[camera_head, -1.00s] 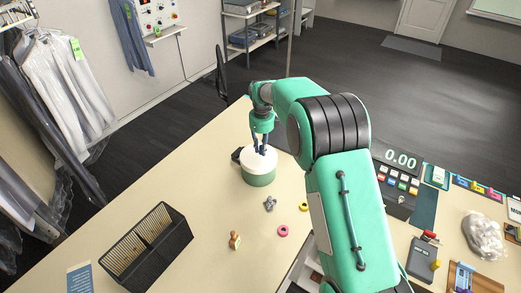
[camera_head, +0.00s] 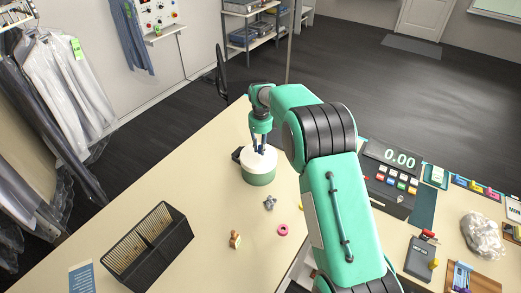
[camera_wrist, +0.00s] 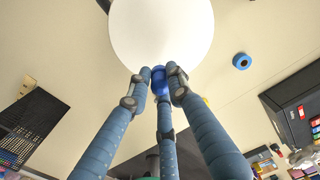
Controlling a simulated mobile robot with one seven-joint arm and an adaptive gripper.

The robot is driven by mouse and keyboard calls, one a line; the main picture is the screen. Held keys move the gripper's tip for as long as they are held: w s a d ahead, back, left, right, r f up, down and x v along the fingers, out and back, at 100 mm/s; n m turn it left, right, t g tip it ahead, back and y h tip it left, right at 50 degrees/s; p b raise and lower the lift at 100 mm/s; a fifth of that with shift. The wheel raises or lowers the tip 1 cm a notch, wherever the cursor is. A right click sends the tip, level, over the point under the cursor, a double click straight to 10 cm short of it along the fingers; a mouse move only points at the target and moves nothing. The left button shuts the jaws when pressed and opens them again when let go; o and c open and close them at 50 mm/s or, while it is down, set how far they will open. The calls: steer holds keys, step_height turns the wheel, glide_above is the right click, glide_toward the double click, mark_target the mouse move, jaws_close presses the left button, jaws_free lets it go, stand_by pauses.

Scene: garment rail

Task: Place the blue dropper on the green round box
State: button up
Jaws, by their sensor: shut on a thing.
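The green round box (camera_head: 260,179) stands on the counter in the head view, with a white top. That white top also fills the upper middle of the wrist view (camera_wrist: 160,32). My gripper (camera_head: 258,149) points down over the white top. In the wrist view, my gripper (camera_wrist: 158,82) has its three blue-grey fingers closed around the blue dropper (camera_wrist: 159,76), which shows as a small bright blue piece near the edge of the white top. Most of the dropper is hidden by the fingers. I cannot tell whether it touches the top.
A black divided rack (camera_head: 172,245), a wooden stamp (camera_head: 235,240), a pink ring (camera_head: 283,230) and a small grey piece (camera_head: 270,203) stand in front of the box. A dark object (camera_head: 237,155) lies beside its left side. A register (camera_head: 392,185) is at right.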

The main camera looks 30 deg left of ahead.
steer(key=shift+f, duration=0.75)
steer(key=shift+f, duration=0.15)
steer(key=o, duration=0.8)
steer(key=shift+c, duration=0.2)
step_height(320, 180, up, 12)
steer(key=shift+r+b, duration=0.15)
steer(key=shift+b, duration=0.75)
steer(key=shift+d+r, duration=0.1)
